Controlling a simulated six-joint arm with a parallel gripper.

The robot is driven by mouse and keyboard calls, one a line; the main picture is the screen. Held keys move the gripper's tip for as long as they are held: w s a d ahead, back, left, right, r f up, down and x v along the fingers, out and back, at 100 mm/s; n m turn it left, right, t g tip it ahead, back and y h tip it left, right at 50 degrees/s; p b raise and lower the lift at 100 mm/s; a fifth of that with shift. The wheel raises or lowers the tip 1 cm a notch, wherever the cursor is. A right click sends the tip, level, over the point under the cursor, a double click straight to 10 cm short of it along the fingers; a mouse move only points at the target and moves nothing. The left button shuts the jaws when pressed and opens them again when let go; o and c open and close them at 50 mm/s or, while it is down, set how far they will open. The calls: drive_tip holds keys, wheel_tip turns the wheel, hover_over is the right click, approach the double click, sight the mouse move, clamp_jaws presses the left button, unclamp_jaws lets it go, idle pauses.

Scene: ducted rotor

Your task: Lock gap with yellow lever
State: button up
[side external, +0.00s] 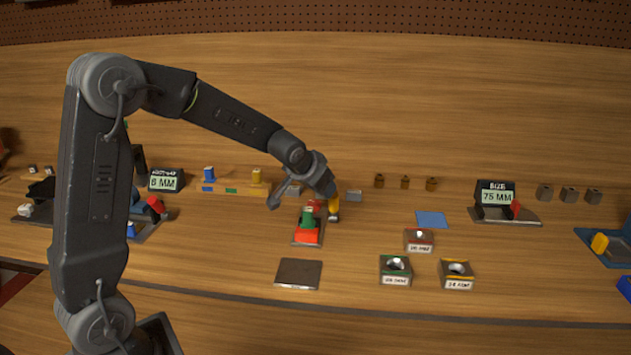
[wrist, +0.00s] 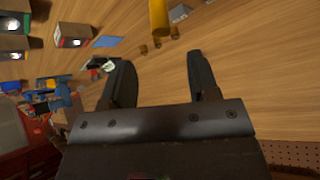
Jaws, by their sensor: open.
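My gripper (side external: 331,196) points down over the middle of the bench. In the wrist view my gripper's fingers (wrist: 158,62) are wide apart with nothing between them. A yellow cylinder (wrist: 158,16) shows beyond the fingertips at the top edge there; a small yellow piece (side external: 334,209) shows just below my gripper in the side view. A yellow lever-like knob (side external: 600,243) stands on a blue fixture (side external: 617,257) at the far right, apart from my gripper. A display (side external: 164,181) at the left reads 6 MM; its heading is hard to read.
A red fixture with a green cylinder (side external: 308,217) stands close left of my gripper. A wooden rack (side external: 232,189) holds blue and yellow pegs. A 75 MM display (side external: 495,196), several ring blocks (side external: 396,270), a blue pad (side external: 432,219) and a dark plate (side external: 298,273) lie around; bench between them is clear.

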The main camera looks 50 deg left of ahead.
sight(333, 204)
drive_tip(key=shift+v, duration=1.05)
drive_tip(key=shift+f, duration=0.1)
drive_tip(key=s+f+m+g+y, duration=0.1)
drive_tip(key=f+m+y, duration=0.1)
drive_tip(key=f+m, duration=0.2)
drive_tip(key=s+d+f+m+g+y, duration=0.1)
drive_tip(key=f+m+g, duration=0.1)
drive_tip(key=m, duration=0.3)
drive_tip(key=s+d+f+m+g+y, duration=0.1)
drive_tip(key=s+f+m+g+y, duration=0.1)
drive_tip(key=f+m, duration=0.3)
drive_tip(key=shift+d+f+y, duration=0.15)
drive_tip(key=shift+f+y, duration=0.15)
drive_tip(key=shift+f, duration=0.1)
drive_tip(key=m+y, duration=0.1)
drive_tip(key=m, duration=0.2)
drive_tip(key=shift+w+t+y, duration=0.3)
drive_tip(key=shift+w+y, duration=0.05)
drive_tip(key=shift+y, duration=0.05)
drive_tip(key=w+d+r+m+t+y, duration=0.3)
drive_tip(key=w+d+m+t+y, duration=0.15)
drive_tip(key=m+t, duration=0.35)
drive_tip(key=shift+m+g, duration=0.5)
drive_tip(key=shift+g, duration=0.2)
drive_tip(key=x, duration=1.4)
drive_tip(key=shift+w+f, duration=0.2)
drive_tip(key=shift+w, duration=0.05)
